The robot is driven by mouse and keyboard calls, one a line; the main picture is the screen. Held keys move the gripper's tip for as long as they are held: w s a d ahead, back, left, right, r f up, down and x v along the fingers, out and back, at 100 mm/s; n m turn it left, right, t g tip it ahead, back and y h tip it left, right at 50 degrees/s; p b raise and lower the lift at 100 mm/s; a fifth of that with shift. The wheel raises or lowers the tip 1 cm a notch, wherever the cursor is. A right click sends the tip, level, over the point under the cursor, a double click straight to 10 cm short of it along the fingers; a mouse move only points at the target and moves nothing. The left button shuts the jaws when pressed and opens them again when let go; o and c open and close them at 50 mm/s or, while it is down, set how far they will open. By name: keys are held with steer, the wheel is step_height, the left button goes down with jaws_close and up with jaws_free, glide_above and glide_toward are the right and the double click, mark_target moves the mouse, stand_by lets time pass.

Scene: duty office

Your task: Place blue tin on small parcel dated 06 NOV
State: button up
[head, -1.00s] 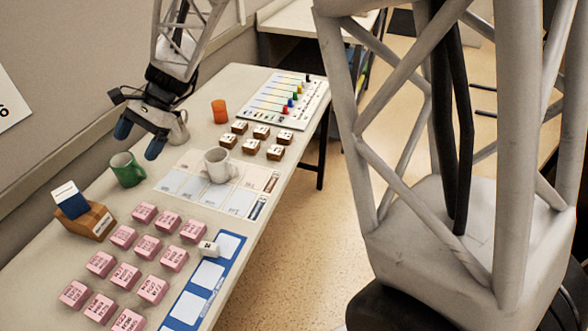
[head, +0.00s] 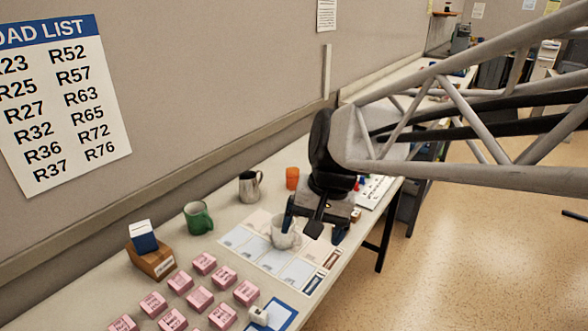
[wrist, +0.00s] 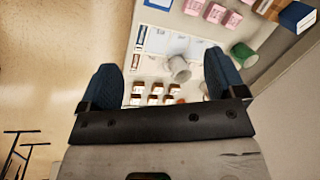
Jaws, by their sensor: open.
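I cannot make out a blue tin or a "06 NOV" date in any view. Several small pink parcel-like blocks (head: 199,299) stand in rows at the near part of the table; their print is too small to read now. A blue and white card box (head: 144,237) sits in a wooden holder (head: 160,263). My gripper (head: 314,222) is open, with blue fingertips, above the table around the white mug's place. In the wrist view the white mug (wrist: 178,69) shows between the fingers (wrist: 163,85), below them; I cannot tell the height. The jaws hold nothing.
A green mug (head: 198,218), a metal pitcher (head: 250,187) and an orange cup (head: 292,178) stand along the wall side. A small white block (head: 259,316) is on the blue-edged card (head: 287,320).

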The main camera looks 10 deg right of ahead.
steer(key=s+d+n+t+h, duration=0.2)
steer(key=s+d+h, duration=0.1)
steer(key=s+d, duration=0.4)
steer(key=s, duration=0.2)
steer(key=shift+s+f+n, duration=0.35)
steer(key=shift+n, duration=0.05)
